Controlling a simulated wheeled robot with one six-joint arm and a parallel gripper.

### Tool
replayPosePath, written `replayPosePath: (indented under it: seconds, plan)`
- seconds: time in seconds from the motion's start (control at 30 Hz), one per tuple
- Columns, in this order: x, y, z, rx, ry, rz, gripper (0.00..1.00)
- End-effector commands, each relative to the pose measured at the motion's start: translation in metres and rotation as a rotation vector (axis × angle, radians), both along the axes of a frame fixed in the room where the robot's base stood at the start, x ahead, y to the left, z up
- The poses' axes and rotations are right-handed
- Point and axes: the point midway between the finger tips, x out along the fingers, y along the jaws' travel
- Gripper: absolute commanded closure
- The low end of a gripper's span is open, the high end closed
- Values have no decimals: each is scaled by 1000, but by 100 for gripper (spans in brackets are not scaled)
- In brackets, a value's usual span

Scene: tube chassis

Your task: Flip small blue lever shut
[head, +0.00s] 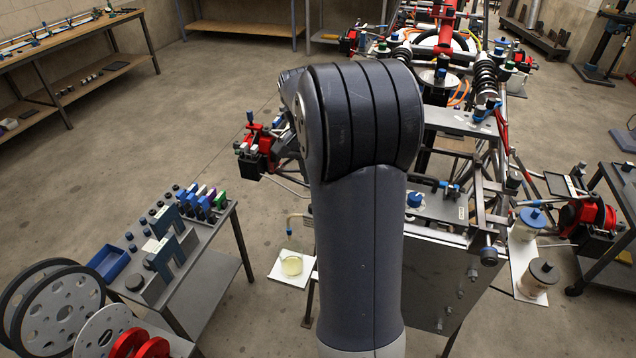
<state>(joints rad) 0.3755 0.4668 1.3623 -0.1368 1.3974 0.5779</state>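My own arm fills the middle of the head view and hides part of the chassis. My gripper is not in view. The tube chassis (478,175) stands behind and right of my arm. Several small blue parts show on it: a blue knob (415,200) on a grey plate just right of my arm, a blue part (490,105) near the right coil spring, and a blue piece (277,122) by the red and black assembly at left. I cannot tell which is the small blue lever, or whether it is open or shut.
A grey cart (205,280) with blue, purple and green blocks and a blue tray (108,263) stands at lower left, beside wheels (62,312). A wooden bench (75,38) is at upper left. Floor between is clear.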

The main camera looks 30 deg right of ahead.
Motion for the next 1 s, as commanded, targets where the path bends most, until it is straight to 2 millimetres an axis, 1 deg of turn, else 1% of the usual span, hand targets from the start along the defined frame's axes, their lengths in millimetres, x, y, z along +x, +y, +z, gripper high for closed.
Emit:
replayPosePath:
  seconds: [0.03,0.2,0.3,0.4,0.53,0.8,0.93,1.0]
  plan:
    - [3,1,11,-3,-6,1,67]
    - [7,4,45,-2,-5,1,67]
    - [9,6,61,-2,-4,1,67]
    - [10,7,72,0,-3,0,67]
    - [10,7,78,-1,-2,0,67]
    - [10,7,79,0,-1,0,67]
    - [10,7,75,0,0,0,67]
    - [9,7,68,1,2,0,67]
